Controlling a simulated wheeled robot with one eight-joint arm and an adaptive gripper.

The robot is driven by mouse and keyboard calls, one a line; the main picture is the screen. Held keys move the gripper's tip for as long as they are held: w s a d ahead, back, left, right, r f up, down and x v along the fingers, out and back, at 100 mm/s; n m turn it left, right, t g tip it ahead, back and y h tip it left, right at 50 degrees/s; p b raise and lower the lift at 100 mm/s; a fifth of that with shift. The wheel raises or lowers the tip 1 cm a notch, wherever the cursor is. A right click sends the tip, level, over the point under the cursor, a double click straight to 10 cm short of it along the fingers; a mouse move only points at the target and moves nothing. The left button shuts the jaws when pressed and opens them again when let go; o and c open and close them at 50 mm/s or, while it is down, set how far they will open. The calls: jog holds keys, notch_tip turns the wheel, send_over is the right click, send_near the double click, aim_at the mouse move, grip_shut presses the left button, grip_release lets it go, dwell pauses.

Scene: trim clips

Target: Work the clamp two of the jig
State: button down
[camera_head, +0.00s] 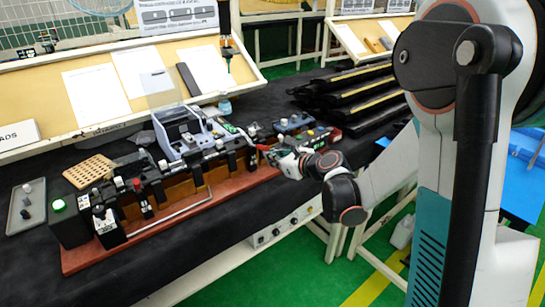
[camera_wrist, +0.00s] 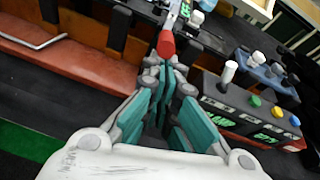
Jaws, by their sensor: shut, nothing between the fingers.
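The jig (camera_head: 175,222) is a long reddish-brown base with a row of black clamp blocks, lying along the dark table. It also shows in the wrist view (camera_wrist: 85,68). A clamp lever with a red end (camera_wrist: 166,44) and a metal arm stands at the jig's right part. The red end also shows in the head view (camera_head: 262,147). My gripper (camera_wrist: 166,68) is shut and empty, with its fingertips right by the red end. I cannot tell whether they touch it. Which clamp is number two cannot be read.
A control box (camera_wrist: 240,108) with white, yellow, green and blue knobs stands right of my gripper in the wrist view. A metal rod handle (camera_head: 168,213) runs along the jig's front. Black trim parts (camera_head: 350,95) are stacked behind. Bare table (camera_head: 130,275) lies in front.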

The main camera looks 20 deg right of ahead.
jog(key=shift+r+p, duration=0.25)
jog(key=shift+p, duration=0.05)
jog(key=shift+w+a+r+p, duration=0.1)
jog(key=shift+w+r+p, duration=0.15)
jog(key=shift+r+p, duration=0.45)
jog(key=shift+w+a+r+p, duration=0.15)
jog(key=shift+r+p, duration=0.25)
jog(key=shift+r, duration=0.6)
jog(key=shift+w, duration=0.1)
jog(key=shift+d+f, duration=0.1)
